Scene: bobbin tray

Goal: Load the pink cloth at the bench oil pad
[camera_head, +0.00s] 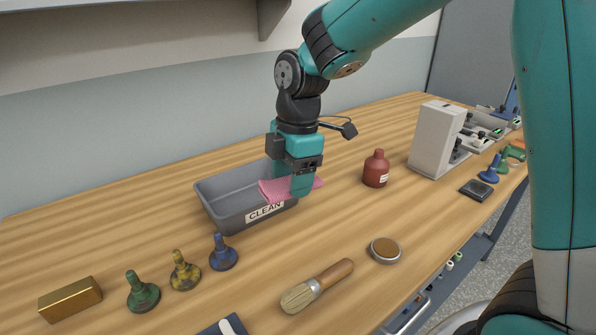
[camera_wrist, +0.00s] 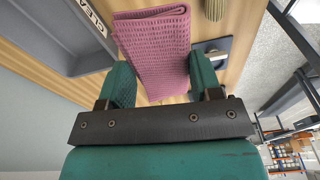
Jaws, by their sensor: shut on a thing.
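The pink cloth (camera_head: 270,190) is folded and waffle-textured, and it also shows in the wrist view (camera_wrist: 153,45). My gripper (camera_head: 301,183) is shut on it, with a finger on each side in the wrist view (camera_wrist: 163,78). The cloth is at the front right rim of the grey bin marked CLEAN (camera_head: 215,203), and I cannot tell whether it touches the rim. A round tin with a brown top (camera_head: 385,250) lies on the bench, and a dark square pad (camera_head: 478,189) lies farther right. I cannot tell which is the oil pad.
A red-brown bottle (camera_head: 376,170) stands right of my gripper. A brush (camera_head: 315,287), green (camera_head: 143,293), yellow (camera_head: 185,272) and blue (camera_head: 223,254) knobbed pieces and a brass block (camera_head: 70,300) lie in front. A white machine (camera_head: 437,138) stands at back right. The bench between bin and tin is clear.

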